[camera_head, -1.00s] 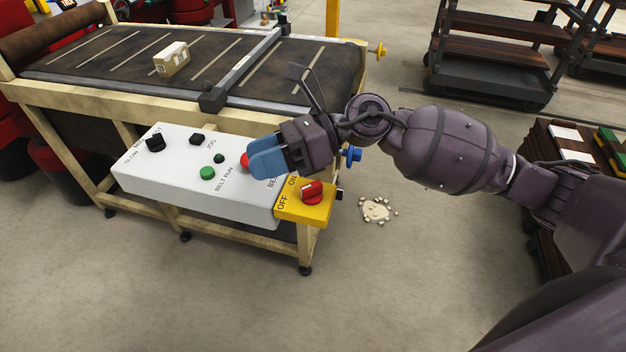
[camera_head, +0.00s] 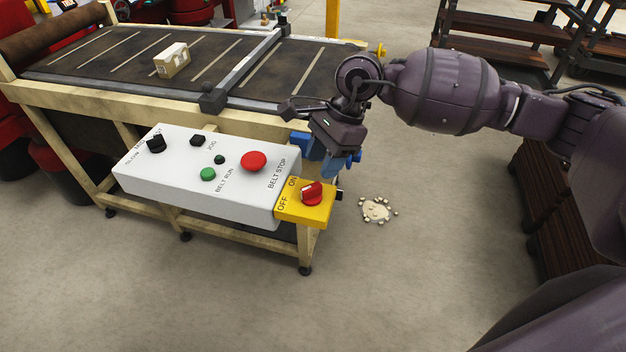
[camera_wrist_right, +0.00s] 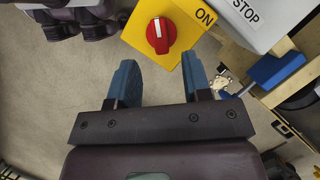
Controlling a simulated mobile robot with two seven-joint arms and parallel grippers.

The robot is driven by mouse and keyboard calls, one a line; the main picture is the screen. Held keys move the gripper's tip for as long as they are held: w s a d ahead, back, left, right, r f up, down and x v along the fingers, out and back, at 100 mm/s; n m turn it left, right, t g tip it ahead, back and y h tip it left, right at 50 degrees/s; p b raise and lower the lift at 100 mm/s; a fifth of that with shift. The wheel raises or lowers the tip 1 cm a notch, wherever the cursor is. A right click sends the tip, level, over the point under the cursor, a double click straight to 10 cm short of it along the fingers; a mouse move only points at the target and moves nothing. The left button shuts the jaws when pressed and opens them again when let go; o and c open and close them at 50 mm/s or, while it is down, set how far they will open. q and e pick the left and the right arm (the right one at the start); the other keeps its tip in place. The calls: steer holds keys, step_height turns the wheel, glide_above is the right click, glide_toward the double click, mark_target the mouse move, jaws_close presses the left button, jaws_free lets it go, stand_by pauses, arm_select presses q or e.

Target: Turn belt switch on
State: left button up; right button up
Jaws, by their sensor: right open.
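The belt switch is a red rotary knob (camera_head: 312,193) on a yellow plate (camera_head: 292,215) marked ON and OFF, at the right end of the white control panel (camera_head: 205,180). In the head view the knob's pale mark lies on its left side. In the right wrist view the knob (camera_wrist_right: 161,35) sits beyond the fingertips, roughly between them. My right gripper (camera_head: 325,158) is open and empty, pointing down behind the yellow plate and apart from the knob; its two blue fingers also show in the wrist view (camera_wrist_right: 160,85). My left gripper is not in view.
The panel carries a red BELT STOP button (camera_head: 253,161), a green BELT RUN button (camera_head: 208,174) and black knobs. A pale brick (camera_head: 172,60) lies on the dark belt (camera_head: 120,55). Crumbs (camera_head: 376,210) lie on the floor. Shelving (camera_head: 490,55) stands at the back right.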

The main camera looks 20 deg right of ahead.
mark_target(312, 186)
steer(key=shift+p+x, duration=0.3)
steer(key=shift+x, duration=2.7)
jaws_close()
